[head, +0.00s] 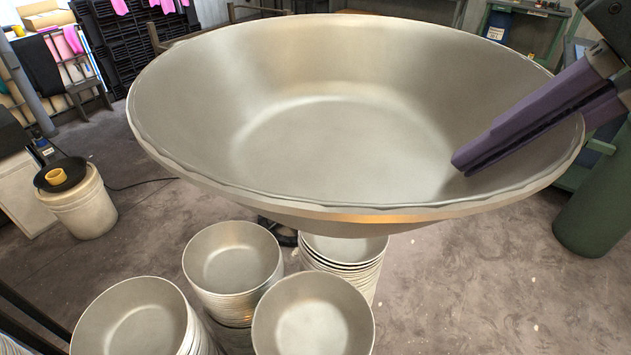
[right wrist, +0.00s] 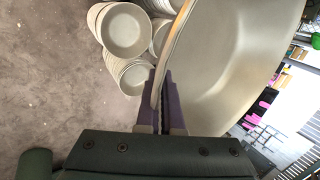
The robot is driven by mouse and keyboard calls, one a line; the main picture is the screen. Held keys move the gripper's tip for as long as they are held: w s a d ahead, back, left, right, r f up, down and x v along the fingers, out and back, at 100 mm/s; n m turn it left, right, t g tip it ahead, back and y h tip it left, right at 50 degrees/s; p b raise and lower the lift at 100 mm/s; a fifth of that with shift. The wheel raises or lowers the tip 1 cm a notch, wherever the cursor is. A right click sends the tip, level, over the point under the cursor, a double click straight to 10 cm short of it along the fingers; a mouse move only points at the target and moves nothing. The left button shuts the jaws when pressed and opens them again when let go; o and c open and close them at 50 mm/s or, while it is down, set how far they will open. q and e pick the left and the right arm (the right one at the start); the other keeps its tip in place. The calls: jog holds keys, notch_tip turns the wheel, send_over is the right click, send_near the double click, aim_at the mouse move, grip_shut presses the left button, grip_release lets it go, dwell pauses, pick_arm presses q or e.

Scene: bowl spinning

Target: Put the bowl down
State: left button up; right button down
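A large, wide metal bowl (head: 350,150) fills the upper middle of the head view. It is held in the air above the floor and is empty. My right gripper (head: 468,164) comes in from the upper right, with purple fingers reaching over the rim into the bowl. In the right wrist view the gripper (right wrist: 162,80) has its fingers on either side of the wall of the bowl (right wrist: 225,75), pinching it near the rim. The outer finger is hidden behind the bowl in the head view. My left gripper is not in view.
Several stacks of similar bowls (head: 232,258) stand below the held bowl, with another stack (head: 140,318) at lower left. A white bucket (head: 78,205) is at left. A green cylinder (head: 597,210) stands at right. The floor (head: 480,300) at lower right is clear.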

jog(key=w+a+f+m+b, duration=0.1)
jog(key=w+f+b, duration=0.1)
jog(key=f+b, duration=0.9)
jog(key=w+a+f+m+t+b, duration=0.1)
jog(key=w+a+f+b, duration=0.1)
jog(key=f+b, duration=0.9)
jog(key=w+a+f+m+b, duration=0.1)
jog(key=w+f+b, duration=0.1)
jog(key=f+b, duration=0.95)
send_over(352, 354)
jog(key=s, duration=0.2)
jog(key=shift+h, duration=0.4)
jog(key=f, duration=1.9)
jog(key=shift+w+a+f, duration=0.1)
jog(key=shift+w+a, duration=0.1)
jog(key=shift+a, duration=0.15)
jog(key=shift+f+b, duration=0.85)
jog(key=shift+f, duration=1.05)
jog(key=shift+f+b, duration=0.6)
jog(key=shift+b, duration=0.1)
jog(key=c, duration=1.1)
grip_release()
jog(key=shift+d, duration=0.1)
jog(key=shift+o, duration=0.2)
